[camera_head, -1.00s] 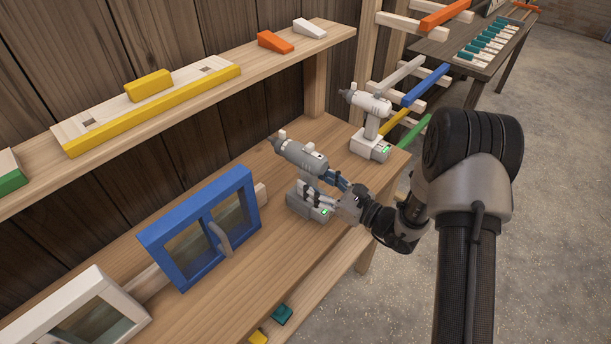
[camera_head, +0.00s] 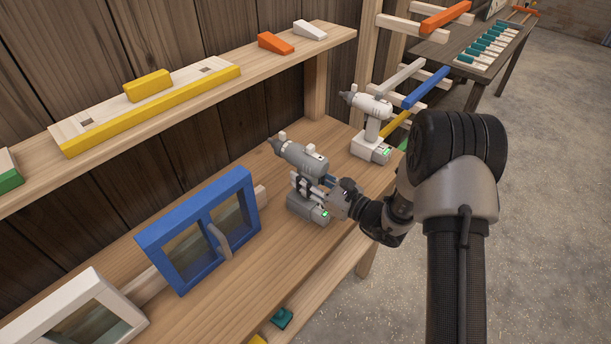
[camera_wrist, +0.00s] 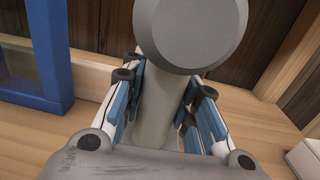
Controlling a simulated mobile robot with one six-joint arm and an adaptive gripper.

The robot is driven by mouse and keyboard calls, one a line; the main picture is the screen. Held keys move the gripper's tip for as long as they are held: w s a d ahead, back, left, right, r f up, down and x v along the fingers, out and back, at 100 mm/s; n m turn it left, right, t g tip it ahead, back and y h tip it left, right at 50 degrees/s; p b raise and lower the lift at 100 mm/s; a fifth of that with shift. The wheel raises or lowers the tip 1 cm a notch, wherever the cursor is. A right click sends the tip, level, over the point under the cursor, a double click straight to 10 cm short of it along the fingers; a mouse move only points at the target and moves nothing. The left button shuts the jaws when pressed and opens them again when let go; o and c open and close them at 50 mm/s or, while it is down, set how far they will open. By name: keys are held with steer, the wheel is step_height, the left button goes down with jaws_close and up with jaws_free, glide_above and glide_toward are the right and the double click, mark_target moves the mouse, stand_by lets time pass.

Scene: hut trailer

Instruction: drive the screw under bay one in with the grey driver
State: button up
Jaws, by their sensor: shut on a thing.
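The grey driver (camera_head: 303,158) stands upright on the wooden bench, its nose pointing to the back left and a green light on its base. My gripper (camera_head: 312,188) is shut on the driver's handle, coming from the front right. In the wrist view the blue-padded fingers lie on both sides of the grey handle (camera_wrist: 157,115), below the round rear end of the driver's body (camera_wrist: 192,28). A second, white driver (camera_head: 371,118) stands behind it to the right. I cannot make out the screw or bay one in these views.
A blue-framed window piece (camera_head: 205,232) stands left of the grey driver, with a white-framed one (camera_head: 75,312) nearer. A shelf (camera_head: 270,55) above carries yellow, orange and white blocks. Pegs with coloured bars (camera_head: 425,88) stick out at the right. Open floor (camera_head: 555,200) lies right of the bench.

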jaws_close()
steer(key=shift+r, duration=0.1)
stand_by(0.3)
